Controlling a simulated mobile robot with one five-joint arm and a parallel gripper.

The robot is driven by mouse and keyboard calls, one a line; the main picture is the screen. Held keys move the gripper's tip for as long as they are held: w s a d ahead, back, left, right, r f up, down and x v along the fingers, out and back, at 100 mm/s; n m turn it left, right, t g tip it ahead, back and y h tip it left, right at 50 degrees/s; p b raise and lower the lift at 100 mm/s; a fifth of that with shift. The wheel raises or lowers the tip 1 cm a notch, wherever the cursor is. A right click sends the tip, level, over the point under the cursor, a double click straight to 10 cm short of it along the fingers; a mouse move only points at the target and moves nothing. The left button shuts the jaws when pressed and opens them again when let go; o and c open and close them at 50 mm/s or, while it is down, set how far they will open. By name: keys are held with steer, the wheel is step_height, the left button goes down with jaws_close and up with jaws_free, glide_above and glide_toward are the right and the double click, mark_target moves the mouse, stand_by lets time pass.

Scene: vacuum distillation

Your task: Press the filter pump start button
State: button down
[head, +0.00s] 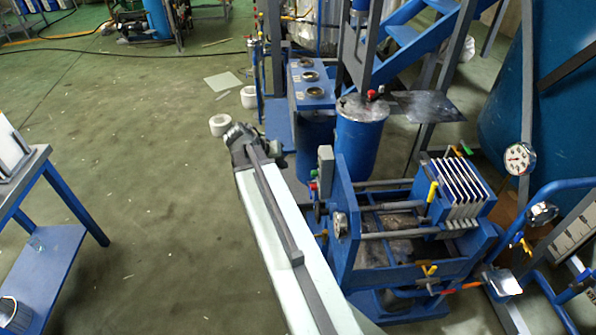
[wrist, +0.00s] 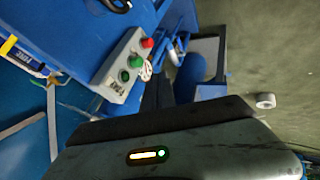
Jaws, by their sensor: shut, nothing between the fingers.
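The grey control box (wrist: 122,66) shows in the wrist view, left of centre. It carries a red button (wrist: 147,43), a green button (wrist: 135,61) and another green button (wrist: 124,76). No label reads clearly, so I cannot tell which one is the start button. My gripper (wrist: 160,90) is shut and empty; its dark fingers point toward the area just right of the box, apart from the buttons. In the head view the box (head: 325,164) stands on the left end of the blue filter press, right of my arm, with its buttons facing left, small and partly hidden.
A blue drum (head: 360,140) stands behind. A blue table (head: 38,165) is at the far left. The green floor between table and press is open.

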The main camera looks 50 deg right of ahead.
mark_target(315, 174)
steer(key=s+d+f+b, duration=0.2)
steer(key=d+f+b, duration=0.5)
steer(key=d, duration=0.1)
steer(key=shift+s+d+f, duration=0.35)
steer(key=shift+d, duration=0.05)
